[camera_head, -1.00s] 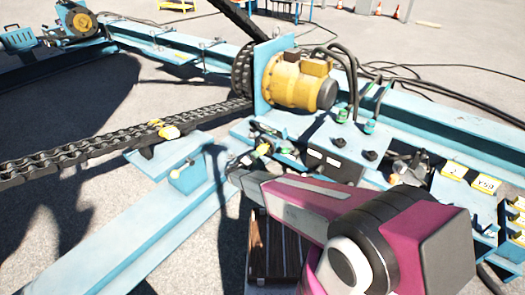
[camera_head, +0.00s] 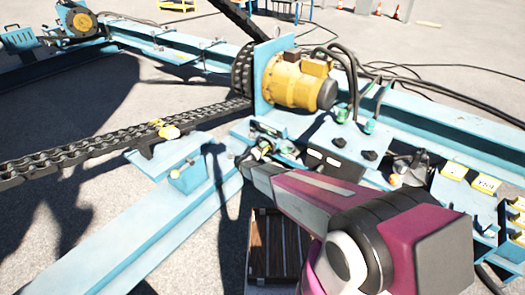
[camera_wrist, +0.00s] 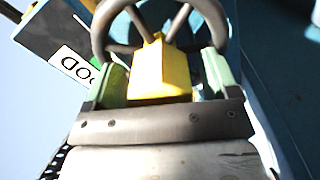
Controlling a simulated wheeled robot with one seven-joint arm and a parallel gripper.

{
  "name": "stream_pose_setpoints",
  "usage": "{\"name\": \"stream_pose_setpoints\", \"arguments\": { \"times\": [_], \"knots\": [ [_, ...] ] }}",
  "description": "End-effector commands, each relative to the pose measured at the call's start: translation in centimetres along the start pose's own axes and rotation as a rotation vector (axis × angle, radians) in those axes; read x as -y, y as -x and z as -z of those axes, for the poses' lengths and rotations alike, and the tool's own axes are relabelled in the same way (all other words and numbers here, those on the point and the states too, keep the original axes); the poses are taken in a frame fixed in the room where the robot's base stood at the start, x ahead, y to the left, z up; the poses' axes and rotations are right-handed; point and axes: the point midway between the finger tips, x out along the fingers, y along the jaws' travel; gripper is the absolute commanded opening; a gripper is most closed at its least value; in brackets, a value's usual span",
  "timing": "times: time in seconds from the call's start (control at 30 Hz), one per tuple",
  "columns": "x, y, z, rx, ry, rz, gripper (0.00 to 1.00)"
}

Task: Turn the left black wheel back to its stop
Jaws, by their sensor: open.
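In the wrist view a dark wheel (camera_wrist: 101,35) with spokes fills the top of the picture. Its upper rim is cut off by the frame edge. A yellow block (camera_wrist: 160,72) shows in front of the spokes, between the green fingers of my gripper (camera_wrist: 160,80). The fingers are apart, one on each side of the block and close to the wheel's lower rim. I cannot tell whether they touch it. In the head view my arm reaches to the left end of the valve panel, and I cannot make out the wheel clearly there.
A yellow motor (camera_head: 292,82) stands behind the panel. Two black knobs (camera_head: 340,141) sit to the right of the arm's tip. A heavy chain (camera_head: 110,143) runs to the left. In the wrist view a white label (camera_wrist: 74,66) is beside the wheel. A wooden crate (camera_head: 272,245) stands below the arm.

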Motion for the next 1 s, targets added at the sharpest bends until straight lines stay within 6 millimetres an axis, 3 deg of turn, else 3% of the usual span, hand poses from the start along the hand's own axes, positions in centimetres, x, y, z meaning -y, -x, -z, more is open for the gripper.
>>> {"name": "stream_pose_setpoints", "arguments": {
  "times": [0.3,0.5,1.0],
  "knots": [
    [0.01,-0.18,0.0,0.0,0.0,0.0,0.77],
    [0.01,-0.16,-0.02,0.0,0.0,0.0,0.15],
    [0.03,-0.14,-0.03,0.001,0.14,0.001,0.15]
  ]
}}
